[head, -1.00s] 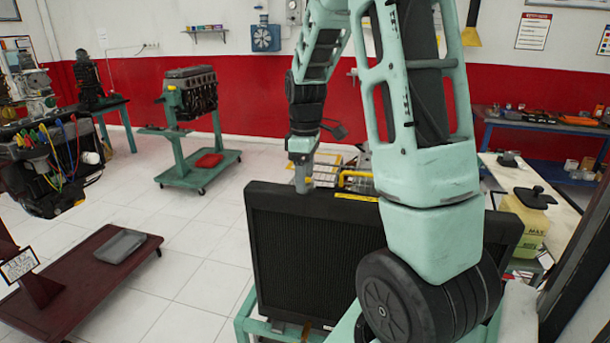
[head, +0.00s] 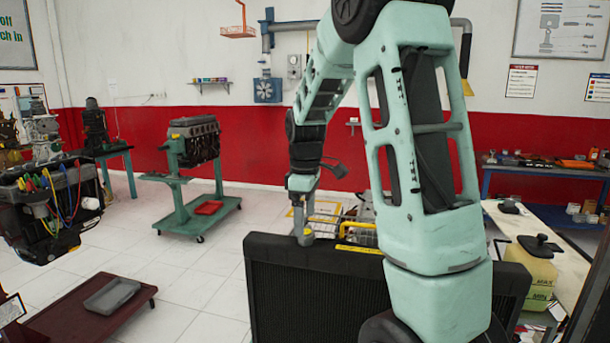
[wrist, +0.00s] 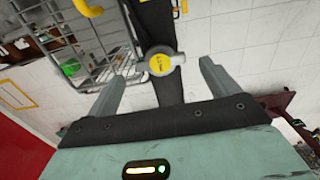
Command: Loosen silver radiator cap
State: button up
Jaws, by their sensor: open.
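The silver radiator cap (wrist: 162,62), round with a yellow centre label and side tabs, shows in the wrist view. It sits on the dark top of the radiator. My gripper (wrist: 158,78) is open there, one finger on each side of the cap with a gap to both; I cannot tell its exact height above the cap. In the head view my gripper (head: 303,236) points down at the top left edge of the black radiator (head: 310,295). The cap is hidden or too small to make out in that view.
A yellow-handled metal rack (head: 358,232) stands just behind the radiator. An engine on a green stand (head: 190,185) is at the back left. A maroon platform (head: 50,320) with a grey tray (head: 112,294) is at the left. White floor between them is clear.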

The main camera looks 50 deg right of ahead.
notch_tip(320, 180, up, 14)
jog(key=b, duration=0.1)
jog(key=shift+r+b, duration=0.25)
jog(key=shift+b, duration=0.1)
dwell(0.4)
jog(key=w+a+f+n, duration=0.1)
jog(key=a+f, duration=0.4)
jog(key=a, duration=0.7)
jog(key=w+a+f+n, duration=0.1)
jog(key=a+f, duration=0.4)
jog(key=a, duration=0.6)
jog(key=s+a+f, duration=0.6)
jog(key=s+a, duration=0.3)
jog(key=s+a+f+n+b, duration=0.1)
jog(key=s+a+f, duration=0.5)
jog(key=s+a, duration=0.2)
jog(key=shift+s+a+y, duration=0.3)
jog(key=shift+s+a, duration=0.1)
jog(key=shift+s, duration=0.7)
jog(key=shift+f, duration=0.1)
